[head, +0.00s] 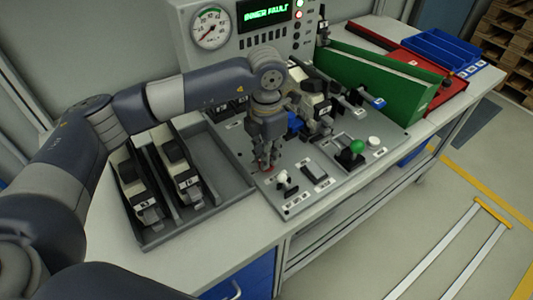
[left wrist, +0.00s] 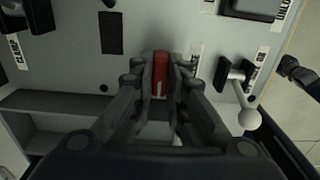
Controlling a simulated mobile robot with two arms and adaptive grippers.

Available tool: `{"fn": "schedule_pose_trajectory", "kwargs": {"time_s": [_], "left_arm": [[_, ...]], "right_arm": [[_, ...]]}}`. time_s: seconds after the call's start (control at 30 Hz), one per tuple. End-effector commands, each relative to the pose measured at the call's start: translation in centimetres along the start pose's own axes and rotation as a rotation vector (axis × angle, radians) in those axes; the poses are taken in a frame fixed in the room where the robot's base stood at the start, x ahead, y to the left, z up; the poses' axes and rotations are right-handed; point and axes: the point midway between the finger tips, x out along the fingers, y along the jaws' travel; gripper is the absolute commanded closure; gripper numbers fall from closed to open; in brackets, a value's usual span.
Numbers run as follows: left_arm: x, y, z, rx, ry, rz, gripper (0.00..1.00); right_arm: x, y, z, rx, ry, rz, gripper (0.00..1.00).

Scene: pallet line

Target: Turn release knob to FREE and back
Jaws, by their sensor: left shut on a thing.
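The red release knob (left wrist: 160,72) is in the middle of the left wrist view, with a pale line on its face. My left gripper (left wrist: 160,80) has its fingers closed on both sides of it. In the head view, my left gripper (head: 266,164) reaches down to the left edge of the grey control panel (head: 318,185), and only a little red shows between its fingertips. I cannot read a FREE mark by the knob.
A white-balled toggle (left wrist: 248,116) stands close beside the gripper. A grey tray (head: 232,185) with two black-and-white devices lies left. A gauge box (head: 230,55) stands behind.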

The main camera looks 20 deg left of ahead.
Motion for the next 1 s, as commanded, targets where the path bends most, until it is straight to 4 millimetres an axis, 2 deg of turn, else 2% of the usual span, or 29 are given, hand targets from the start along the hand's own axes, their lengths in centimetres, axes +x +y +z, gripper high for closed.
{"fn": "schedule_pose_trajectory", "kwargs": {"time_s": [0.13,0.17,0.2,0.23,0.53,0.67,0.77,1.0], "left_arm": [[-0.1,0.1,0.0,-0.003,-0.001,0.000,1.00],[-0.1,0.1,0.0,-0.003,-0.001,0.000,0.80],[-0.1,0.1,0.0,-0.003,-0.001,0.000,0.71],[0.0,0.1,0.0,-0.003,-0.001,0.000,0.67],[-0.1,0.0,0.0,-0.001,-0.001,0.000,0.67],[-0.9,0.1,0.1,-0.001,-0.002,0.001,0.67],[-2.4,0.1,0.1,0.000,-0.005,0.002,0.67],[-7.6,0.1,0.1,-0.001,-0.004,0.002,0.67]], "right_arm": [[0.0,0.0,0.0,0.000,0.000,0.000,1.00],[0.0,0.0,0.0,0.000,0.000,0.000,1.00],[0.0,0.0,0.0,0.000,0.000,0.000,1.00],[0.0,0.0,0.0,0.000,0.000,0.000,1.00],[0.0,0.3,0.1,-0.002,-0.001,0.003,1.00],[0.0,0.3,0.1,-0.002,-0.002,0.004,1.00],[0.0,0.2,0.1,-0.001,-0.001,0.003,1.00],[0.0,0.1,0.1,-0.001,-0.001,0.002,1.00]]}}
